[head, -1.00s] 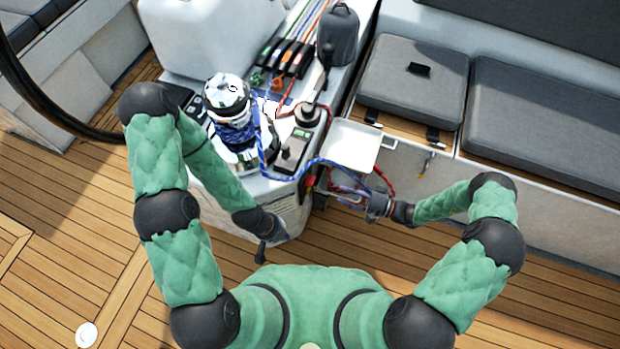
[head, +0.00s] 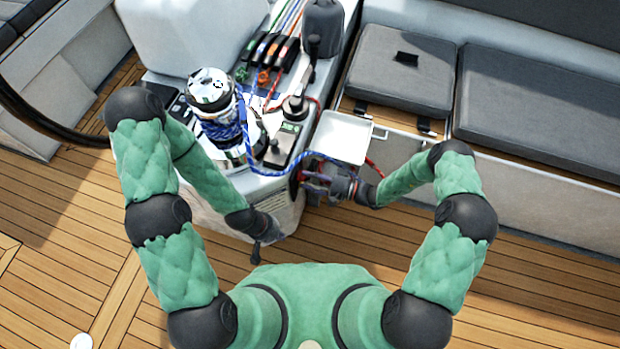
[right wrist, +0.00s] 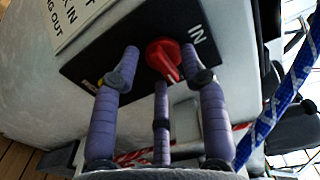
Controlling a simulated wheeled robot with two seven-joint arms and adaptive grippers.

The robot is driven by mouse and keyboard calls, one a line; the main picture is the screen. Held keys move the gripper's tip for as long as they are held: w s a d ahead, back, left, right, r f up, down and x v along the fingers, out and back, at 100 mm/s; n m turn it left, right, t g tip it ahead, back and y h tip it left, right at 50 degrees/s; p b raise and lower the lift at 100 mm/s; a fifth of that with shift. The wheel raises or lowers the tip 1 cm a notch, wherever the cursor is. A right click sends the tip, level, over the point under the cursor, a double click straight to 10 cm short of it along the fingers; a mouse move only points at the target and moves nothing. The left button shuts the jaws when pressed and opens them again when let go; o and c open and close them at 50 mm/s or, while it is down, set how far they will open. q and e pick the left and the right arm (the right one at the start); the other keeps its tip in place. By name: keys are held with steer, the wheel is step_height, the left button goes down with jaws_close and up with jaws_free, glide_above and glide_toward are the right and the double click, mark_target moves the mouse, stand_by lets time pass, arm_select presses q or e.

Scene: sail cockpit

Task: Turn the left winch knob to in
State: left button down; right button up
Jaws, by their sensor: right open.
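The red knob (right wrist: 163,57) sits on a black plate (right wrist: 100,62) in the right wrist view. The word IN is printed to the upper right of the knob; another label at lower left is mostly hidden. The knob's pointed end faces down and slightly right. My right gripper (right wrist: 160,68) is open, with its purple fingers spread on either side of the knob; I cannot tell whether they touch it. In the head view, my right gripper (head: 312,185) is at the console's right side. My left gripper (head: 264,240) hangs low before the console, its fingers unclear.
A chrome winch (head: 211,90) wrapped in blue rope stands on the console. A blue rope (head: 320,155) runs to the right, passing close to my right gripper. A white tray (head: 343,137) sticks out just above that gripper. Cushioned benches (head: 403,75) lie to the right.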

steer(key=shift+c, duration=0.3)
jaws_close()
steer(key=shift+w+r+n, duration=0.1)
steer(key=shift+n, duration=4.4)
steer(key=shift+w+r+n, duration=0.1)
steer(key=shift+n, duration=4.4)
